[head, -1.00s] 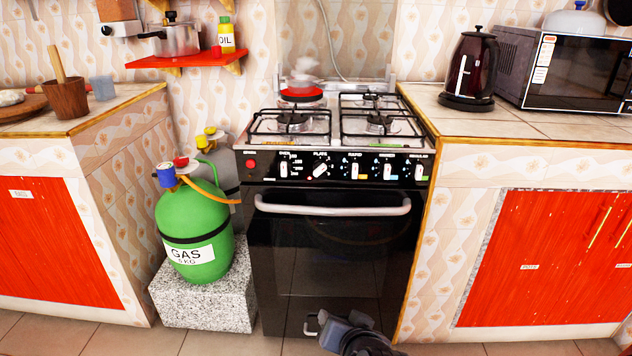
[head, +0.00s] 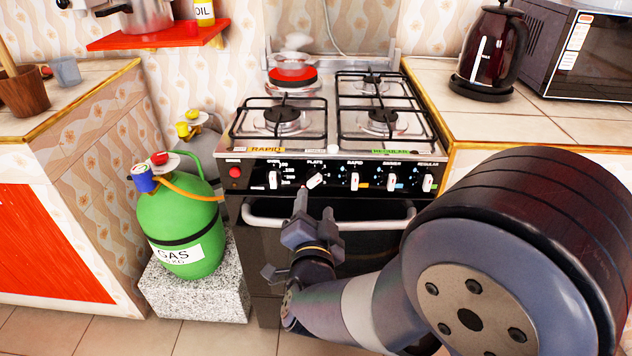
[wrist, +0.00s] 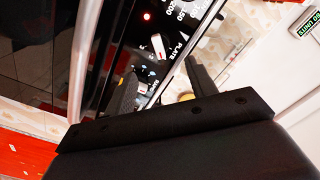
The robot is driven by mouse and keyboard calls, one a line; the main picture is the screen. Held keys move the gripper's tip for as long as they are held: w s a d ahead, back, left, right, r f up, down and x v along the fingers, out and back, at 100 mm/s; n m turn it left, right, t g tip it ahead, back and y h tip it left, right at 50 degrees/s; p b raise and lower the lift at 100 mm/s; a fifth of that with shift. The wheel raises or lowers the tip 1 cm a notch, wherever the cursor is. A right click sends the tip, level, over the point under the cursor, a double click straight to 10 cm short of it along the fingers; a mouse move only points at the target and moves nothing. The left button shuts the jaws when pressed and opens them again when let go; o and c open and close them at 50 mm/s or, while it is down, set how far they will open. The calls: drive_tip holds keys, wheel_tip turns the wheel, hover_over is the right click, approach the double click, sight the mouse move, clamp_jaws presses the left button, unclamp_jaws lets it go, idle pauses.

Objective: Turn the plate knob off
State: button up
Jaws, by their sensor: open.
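The plate knob (head: 315,180) is a white bar on the stove's black control panel, second from the left under the PLATE label. It is tilted, its top leaning right. It also shows in the wrist view (wrist: 158,46), beyond the fingertips and between their directions. My gripper (head: 314,204) is open and empty, just in front of and below the knob, apart from it as far as I can tell. The hot plate (head: 292,77) at the back left of the stove glows red, with white vapour above it.
Other white knobs (head: 355,181) sit in the same row, and a red button (head: 235,171) is at the left. The oven handle (head: 372,221) runs below the panel, partly hidden behind my gripper. A green gas cylinder (head: 180,222) stands left of the stove.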

sight(317, 182)
drive_tip(key=w, duration=0.7)
drive_tip(key=shift+w+d+b, duration=0.15)
drive_tip(key=shift+w+b, duration=0.15)
drive_tip(key=shift+c, duration=0.2)
drive_tip(key=c, duration=0.9)
